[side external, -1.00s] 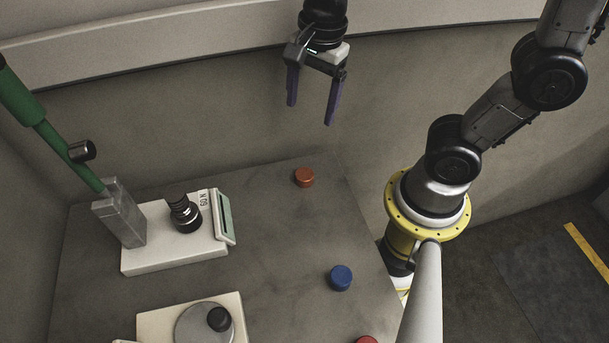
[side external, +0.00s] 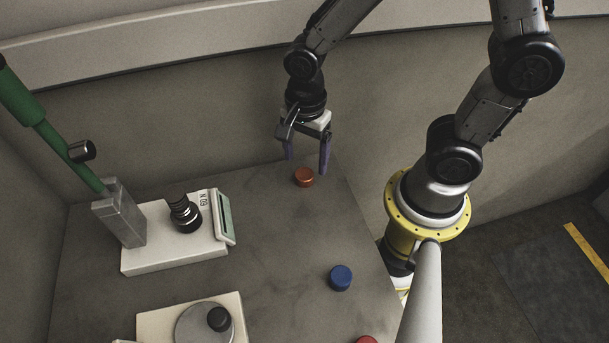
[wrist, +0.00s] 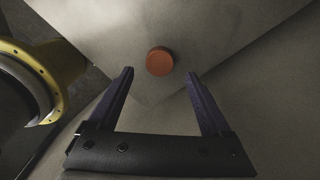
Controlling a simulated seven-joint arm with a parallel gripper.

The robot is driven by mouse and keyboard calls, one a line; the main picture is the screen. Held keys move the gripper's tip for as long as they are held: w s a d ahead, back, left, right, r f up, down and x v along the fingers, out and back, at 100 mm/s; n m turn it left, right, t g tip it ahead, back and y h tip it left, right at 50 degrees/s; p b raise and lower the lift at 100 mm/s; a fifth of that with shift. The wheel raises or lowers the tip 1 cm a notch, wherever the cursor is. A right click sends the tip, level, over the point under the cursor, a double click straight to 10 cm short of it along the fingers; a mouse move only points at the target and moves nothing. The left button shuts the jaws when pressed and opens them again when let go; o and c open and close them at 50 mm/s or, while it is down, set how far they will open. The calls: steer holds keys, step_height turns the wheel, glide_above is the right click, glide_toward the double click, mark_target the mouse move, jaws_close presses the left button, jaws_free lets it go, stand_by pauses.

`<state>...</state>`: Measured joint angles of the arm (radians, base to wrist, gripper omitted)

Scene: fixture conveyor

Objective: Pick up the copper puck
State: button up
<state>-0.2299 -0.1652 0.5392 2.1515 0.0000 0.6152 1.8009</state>
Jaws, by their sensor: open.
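The copper puck (side external: 304,177) lies flat on the grey table (side external: 275,235) near its far corner. It also shows in the wrist view (wrist: 159,61), a little beyond the fingertips and between their lines. My gripper (side external: 306,164) points down over that corner with its two purple fingers spread. In the wrist view my gripper (wrist: 160,73) is open and nothing is between the fingers. In the side view the fingertips flank the puck; whether they are above it or behind it is hard to tell.
A blue puck (side external: 340,278) and a red puck (side external: 366,340), cut off by the frame, lie nearer the front. A white device with a black knob (side external: 184,215) and a green-handled lever (side external: 48,135) stand left. A plate with a disc (side external: 195,328) is at the front. The table between is clear.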

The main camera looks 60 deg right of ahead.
mark_target(305, 172)
steer(key=shift+f, duration=2)
jaws_close()
steer(key=shift+r, duration=0.15)
